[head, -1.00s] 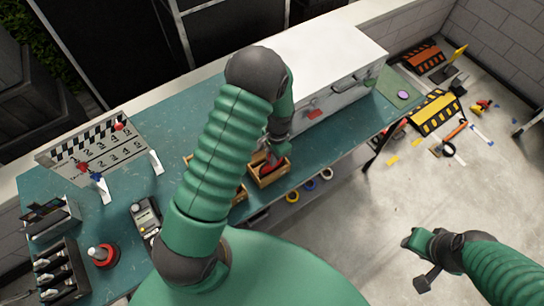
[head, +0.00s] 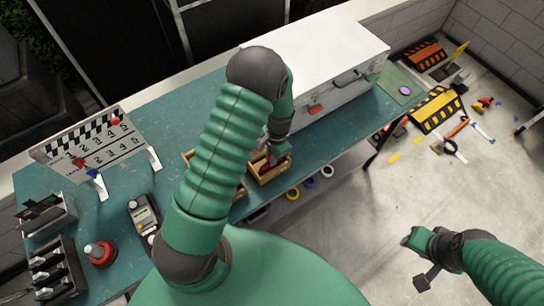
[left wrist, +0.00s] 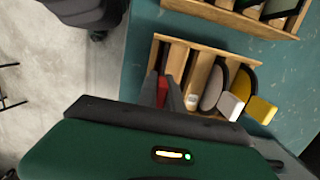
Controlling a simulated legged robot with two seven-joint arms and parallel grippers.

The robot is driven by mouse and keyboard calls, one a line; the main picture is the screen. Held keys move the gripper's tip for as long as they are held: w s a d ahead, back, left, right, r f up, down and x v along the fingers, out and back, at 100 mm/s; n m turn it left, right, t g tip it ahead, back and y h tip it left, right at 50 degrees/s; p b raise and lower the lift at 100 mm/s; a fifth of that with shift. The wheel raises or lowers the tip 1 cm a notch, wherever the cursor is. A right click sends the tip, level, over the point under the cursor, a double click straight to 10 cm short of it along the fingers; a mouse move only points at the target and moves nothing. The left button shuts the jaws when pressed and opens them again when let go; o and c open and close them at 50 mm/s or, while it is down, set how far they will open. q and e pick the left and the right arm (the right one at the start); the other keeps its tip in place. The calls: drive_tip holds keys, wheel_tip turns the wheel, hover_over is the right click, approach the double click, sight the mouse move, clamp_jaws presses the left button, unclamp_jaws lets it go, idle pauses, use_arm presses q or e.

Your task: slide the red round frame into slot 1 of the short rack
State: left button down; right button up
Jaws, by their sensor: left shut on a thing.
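My left gripper (head: 272,160) is shut on the red round frame, which shows as a red strip (left wrist: 162,91) between the fingers in the left wrist view. It is at the left end of a wooden slotted rack (left wrist: 205,44), which looks like the short rack and also shows in the head view (head: 284,172). A grey round frame with a white tab (left wrist: 229,106) and a yellow one (left wrist: 262,110) stand toward that rack's right end. The red frame's lower edge is hidden, so I cannot tell how deep it sits. My right gripper (head: 424,278) hangs over the floor; its jaws are unclear.
A second wooden rack (left wrist: 230,17) with frames stands beside the first, partly behind my arm in the head view. A white toolbox (head: 335,97) stands behind on the green table (head: 140,185). A numbered board (head: 100,150), a meter (head: 145,215) and a red button (head: 100,252) are left.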

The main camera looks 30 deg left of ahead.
use_arm(q)
drive_tip(key=shift+f, duration=0.35)
drive_tip(key=c, duration=1.4)
unclamp_jaws()
wheel_tip(320, 180, up, 17)
drive_tip(key=w+b, duration=0.2)
drive_tip(key=b, duration=0.1)
drive_tip(key=shift+d+f, duration=0.15)
drive_tip(key=shift+d, duration=0.3)
